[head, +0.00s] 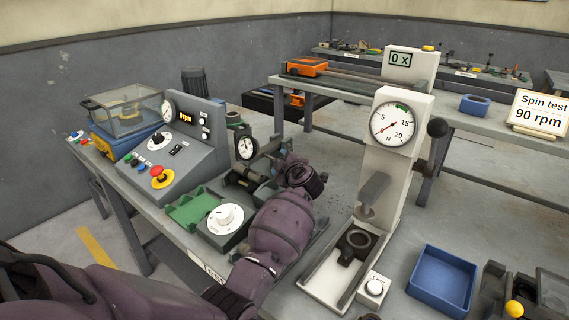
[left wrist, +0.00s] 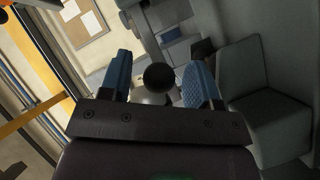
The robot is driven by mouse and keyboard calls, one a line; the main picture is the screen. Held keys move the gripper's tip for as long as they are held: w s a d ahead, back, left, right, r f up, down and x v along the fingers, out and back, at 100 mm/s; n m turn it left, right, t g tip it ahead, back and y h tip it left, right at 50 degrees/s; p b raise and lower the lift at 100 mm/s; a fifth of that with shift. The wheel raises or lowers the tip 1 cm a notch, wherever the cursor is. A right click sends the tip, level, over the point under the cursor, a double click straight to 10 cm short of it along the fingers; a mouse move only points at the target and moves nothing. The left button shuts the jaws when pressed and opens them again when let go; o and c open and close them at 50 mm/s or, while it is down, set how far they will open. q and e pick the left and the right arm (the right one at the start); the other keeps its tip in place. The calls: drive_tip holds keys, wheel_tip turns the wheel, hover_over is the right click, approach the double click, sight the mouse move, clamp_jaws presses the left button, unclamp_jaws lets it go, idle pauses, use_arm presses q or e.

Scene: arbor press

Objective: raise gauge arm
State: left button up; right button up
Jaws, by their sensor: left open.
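A small dial gauge (head: 246,147) with a white face and dark housing stands on the left bench, beside a dark roller-like mechanism (head: 243,179). My left arm reaches over the bench, and its wrist is just right of this mechanism; the fingertips are hard to make out in the head view. In the left wrist view my left gripper (left wrist: 160,62) is open, with blue pads on both sides of a black ball knob (left wrist: 158,77). Whether the pads touch the knob, and whether it belongs to the gauge arm, I cannot tell. My right gripper is not in view.
A control panel (head: 185,150) with a red stop button stands left of the gauge. A white dial box (head: 225,218) and green tray (head: 190,207) lie in front.

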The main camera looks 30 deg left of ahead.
use_arm(q)
drive_tip(key=shift+w+a, duration=0.1)
drive_tip(key=shift+a, duration=0.1)
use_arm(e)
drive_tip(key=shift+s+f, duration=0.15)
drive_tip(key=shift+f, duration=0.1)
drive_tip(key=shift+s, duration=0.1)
use_arm(q)
drive_tip(key=shift+c, duration=0.4)
drive_tip(key=c, duration=0.5)
clamp_jaws()
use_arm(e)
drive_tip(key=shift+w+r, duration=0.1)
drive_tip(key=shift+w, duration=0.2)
